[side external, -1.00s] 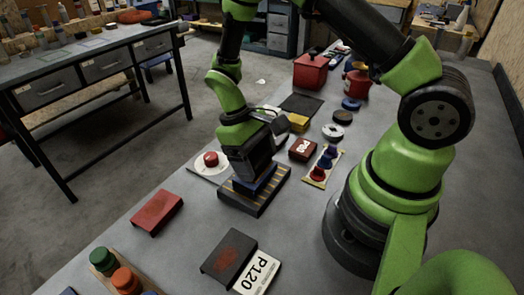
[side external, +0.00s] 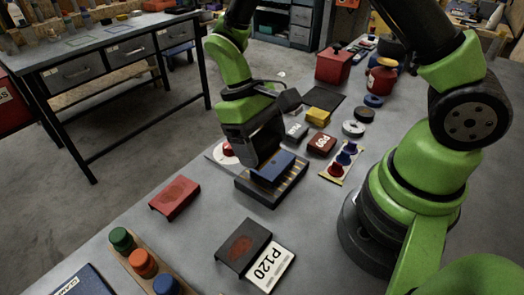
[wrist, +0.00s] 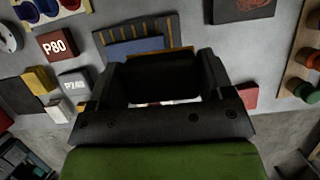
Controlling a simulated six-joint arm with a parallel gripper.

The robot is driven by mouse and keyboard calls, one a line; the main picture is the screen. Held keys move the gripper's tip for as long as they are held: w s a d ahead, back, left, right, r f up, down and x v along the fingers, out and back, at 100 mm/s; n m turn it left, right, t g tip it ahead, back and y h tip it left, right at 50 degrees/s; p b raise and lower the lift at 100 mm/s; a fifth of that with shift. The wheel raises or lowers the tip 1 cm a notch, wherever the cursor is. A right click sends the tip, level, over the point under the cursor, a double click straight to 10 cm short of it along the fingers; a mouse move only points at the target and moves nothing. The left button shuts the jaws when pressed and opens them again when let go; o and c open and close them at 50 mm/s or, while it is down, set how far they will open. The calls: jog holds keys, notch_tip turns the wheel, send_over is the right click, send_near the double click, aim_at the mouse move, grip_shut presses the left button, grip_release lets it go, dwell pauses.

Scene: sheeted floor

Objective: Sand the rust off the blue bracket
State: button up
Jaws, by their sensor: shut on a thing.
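The blue bracket (side external: 284,166) lies in a dark fixture with yellow stripes (side external: 262,196); it also shows in the wrist view (wrist: 136,46). No rust can be made out on its visible part. My gripper (side external: 264,158) is low at the bracket's far left side and hides part of it. In the wrist view my gripper (wrist: 160,62) is shut on a dark block with a thin orange edge (wrist: 165,53), beside the bracket. Whether the block touches the bracket cannot be told. A P80 block (side external: 321,144), a grey lettered block (side external: 297,131) and a yellow block (side external: 318,116) stand behind.
A red bracket with a rusty patch (side external: 175,197) lies left.

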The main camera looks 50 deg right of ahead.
jog(key=shift+r, duration=1.5)
